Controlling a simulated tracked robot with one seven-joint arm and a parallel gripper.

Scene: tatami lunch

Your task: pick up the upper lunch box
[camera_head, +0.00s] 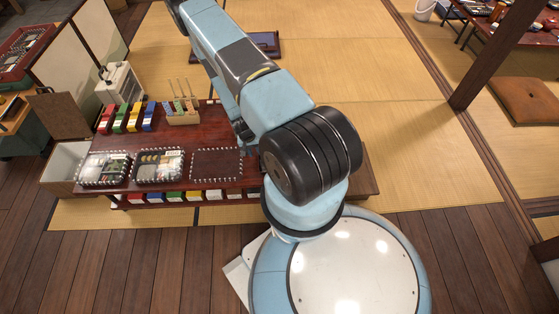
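Two lunch boxes with clear lids and dark, light-dotted rims lie on the dark red low table (240,184). The left lunch box (104,169) is near the table's left end; the middle lunch box (160,166) is just right of it. I cannot tell whether either is stacked on another box. A dark rectangular place with a dotted rim (217,164) lies right of them, with no food visible on it. I cannot make out my gripper.
Coloured boxes (134,117) and a wooden holder with sticks (183,117) stand along the table's back. A pale open bin (66,163) is at its left end. A wooden post (500,55) stands right. The plank floor in front is clear.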

